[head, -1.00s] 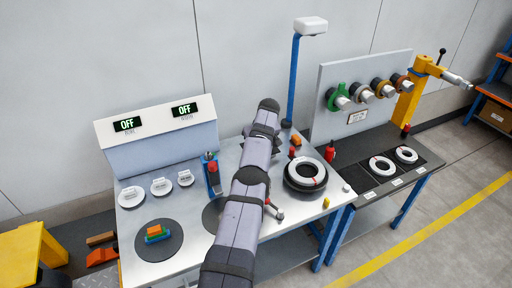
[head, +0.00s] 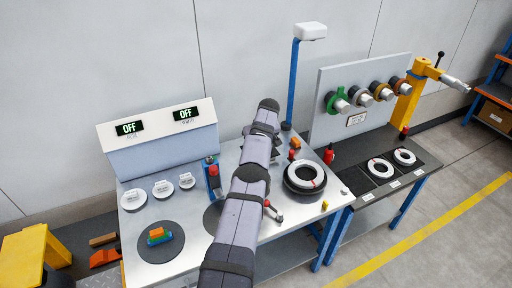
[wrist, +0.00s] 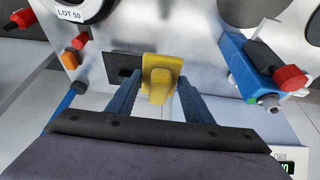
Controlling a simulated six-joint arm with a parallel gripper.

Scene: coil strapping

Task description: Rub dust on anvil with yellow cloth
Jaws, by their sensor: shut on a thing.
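My gripper (wrist: 158,98) is shut on a yellow cloth (wrist: 161,72), which sits folded between the two fingertips in the wrist view. The cloth is above the bench and overlaps the edge of a dark square pad (wrist: 121,67); I cannot tell whether they touch. A blue tool with a red knob (wrist: 250,66) stands to the right, apart from the cloth; it also shows in the head view (head: 213,178). I cannot pick out the anvil or dust for certain. In the head view my arm hides the gripper's fingers and the cloth.
A black and white coil (head: 304,177) lies right of my arm. At left are a dark disc (head: 139,251) with coloured blocks and several white discs. Two displays read OFF.

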